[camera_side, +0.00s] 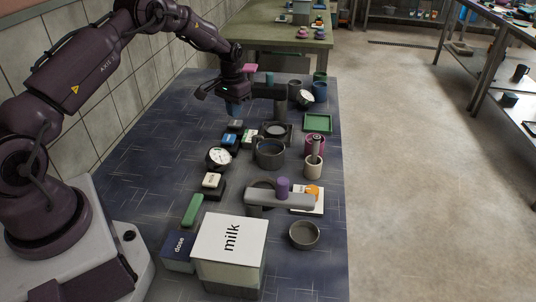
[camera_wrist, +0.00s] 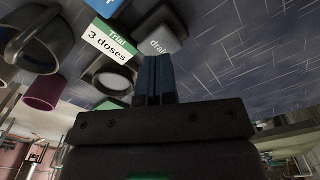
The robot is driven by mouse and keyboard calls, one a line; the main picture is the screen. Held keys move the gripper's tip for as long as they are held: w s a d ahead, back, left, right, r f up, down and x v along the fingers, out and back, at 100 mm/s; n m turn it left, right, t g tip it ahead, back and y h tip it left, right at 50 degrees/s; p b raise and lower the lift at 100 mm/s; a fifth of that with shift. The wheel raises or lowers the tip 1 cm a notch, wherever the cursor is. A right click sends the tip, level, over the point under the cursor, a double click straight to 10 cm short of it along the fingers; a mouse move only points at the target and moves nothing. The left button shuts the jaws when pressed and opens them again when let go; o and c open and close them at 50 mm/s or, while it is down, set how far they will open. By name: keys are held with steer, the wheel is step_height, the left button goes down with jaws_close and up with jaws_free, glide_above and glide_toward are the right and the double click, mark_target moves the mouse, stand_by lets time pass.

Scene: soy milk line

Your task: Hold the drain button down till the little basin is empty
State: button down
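The drain button (camera_wrist: 165,28) is a grey box lettered "drain" in the wrist view, just beyond my fingertips. In the side view, a dark grey box (camera_side: 235,126) below my fingers appears to be the same one. My gripper (camera_side: 233,108) has blue fingers pointing down; they lie together with nothing seen between them in the wrist view (camera_wrist: 154,70). I cannot tell whether the tips touch the button. A small dark round vessel in a square frame (camera_side: 276,131), possibly the little basin, is to the right; it also shows in the wrist view (camera_wrist: 115,80). Its contents cannot be made out.
A "Trial 3 doses" card (camera_side: 250,135), a blue box (camera_side: 230,140) and a white dial (camera_side: 219,157) stand near the button. A dark pot (camera_side: 270,153) is in front of the round vessel. A milk box (camera_side: 230,240) stands at the front. The table's left part is clear.

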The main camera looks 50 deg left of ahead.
mark_target(235, 122)
step_height(235, 122, up, 6)
steer(key=shift+f, duration=0.25)
stand_by(0.4)
steer(key=s+d+r+m+t, duration=0.1)
steer(key=s+d+r+t, duration=0.1)
steer(key=s+d+r, duration=0.9)
steer(key=s+d+r+m+t, duration=0.2)
steer(key=s+d+r, duration=0.9)
steer(key=s, duration=0.6)
steer(key=shift+s+d+r+t, duration=0.15)
steer(key=shift+d+r+t, duration=0.15)
steer(key=shift+d+t, duration=0.65)
steer(key=shift+d, duration=0.15)
